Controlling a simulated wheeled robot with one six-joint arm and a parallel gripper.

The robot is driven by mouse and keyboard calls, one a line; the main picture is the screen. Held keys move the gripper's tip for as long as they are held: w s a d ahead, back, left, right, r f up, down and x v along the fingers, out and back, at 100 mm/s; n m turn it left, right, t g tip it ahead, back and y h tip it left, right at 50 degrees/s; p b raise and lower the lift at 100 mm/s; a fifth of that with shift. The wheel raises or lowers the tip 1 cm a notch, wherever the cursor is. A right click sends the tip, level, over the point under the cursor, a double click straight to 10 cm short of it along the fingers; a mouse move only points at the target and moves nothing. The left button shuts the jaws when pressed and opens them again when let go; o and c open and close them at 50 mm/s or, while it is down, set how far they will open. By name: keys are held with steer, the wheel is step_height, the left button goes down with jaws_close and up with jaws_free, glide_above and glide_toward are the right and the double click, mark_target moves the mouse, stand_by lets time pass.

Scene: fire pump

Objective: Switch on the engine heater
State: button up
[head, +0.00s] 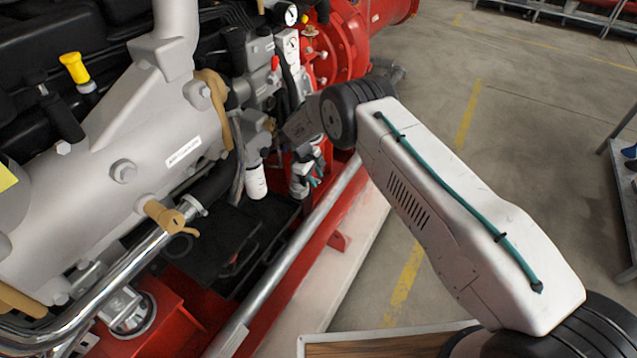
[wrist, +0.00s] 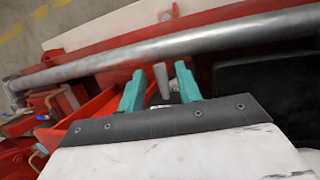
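My gripper (wrist: 160,88) shows in the wrist view with two teal fingers spread apart. A small light-grey upright piece (wrist: 162,80) stands between the fingers, with a gap at least on its right side; I cannot tell whether it is the heater switch. In the head view my gripper (head: 316,178) is low beside the engine (head: 120,150), near the silver rail, and is partly hidden by my arm. No part clearly marked as the engine heater switch can be made out.
A silver pipe (wrist: 190,42) runs just beyond the fingers; it is the long rail (head: 285,265) in the head view. A white filter canister (head: 256,182) and a black box (head: 215,245) are close by. Concrete floor (head: 520,130) at right is open.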

steer(key=s+d+r, duration=0.1)
steer(key=s+r, duration=0.1)
steer(key=s, duration=0.6)
steer(key=s+d+r, duration=0.2)
steer(key=s+r, duration=0.1)
steer(key=s, duration=0.4)
steer(key=shift+s+d, duration=0.2)
steer(key=shift+s, duration=0.15)
